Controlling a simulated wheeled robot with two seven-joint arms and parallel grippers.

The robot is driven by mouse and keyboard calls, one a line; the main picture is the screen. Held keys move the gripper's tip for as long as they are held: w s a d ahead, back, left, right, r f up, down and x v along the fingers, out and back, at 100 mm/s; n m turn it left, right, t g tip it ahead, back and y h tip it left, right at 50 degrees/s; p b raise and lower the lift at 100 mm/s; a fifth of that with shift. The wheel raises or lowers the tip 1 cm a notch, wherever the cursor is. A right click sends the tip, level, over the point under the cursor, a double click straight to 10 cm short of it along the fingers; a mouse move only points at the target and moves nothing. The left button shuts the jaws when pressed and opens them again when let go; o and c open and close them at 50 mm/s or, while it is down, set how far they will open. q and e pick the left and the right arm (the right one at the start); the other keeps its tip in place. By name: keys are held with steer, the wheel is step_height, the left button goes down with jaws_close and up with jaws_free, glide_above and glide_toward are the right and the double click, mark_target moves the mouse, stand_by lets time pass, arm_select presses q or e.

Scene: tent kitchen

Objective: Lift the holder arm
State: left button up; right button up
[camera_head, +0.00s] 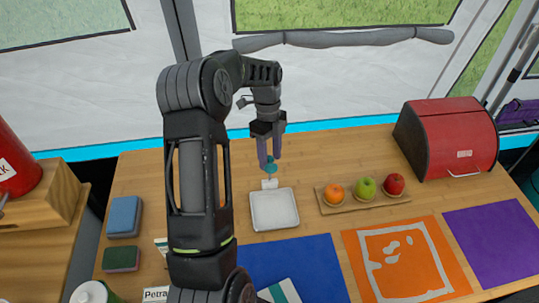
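My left gripper (270,160) points down over the back of the wooden table, with its two purple fingers a little apart. A small teal piece (271,168) shows at and just below the fingertips. It stands above a small white part (270,184) at the back edge of a white square tray (274,209). I cannot tell which of these pieces is the holder arm, or whether the fingers press on the teal piece. My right gripper is not in view.
A wooden tray (329,208) with an orange and two apples lies right of the white tray. A red bread box (452,138) stands at the back right. Blue (310,258), orange (437,250) and purple (497,240) mats lie in front. Sponges (124,217) lie left.

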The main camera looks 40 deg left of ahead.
arm_select(q)
steer(key=shift+r, duration=0.1)
steer(key=p+v, duration=0.1)
steer(key=v, duration=0.6)
steer(key=shift+r+p, duration=0.3)
steer(key=shift+a, duration=0.1)
steer(key=shift+c, duration=0.5)
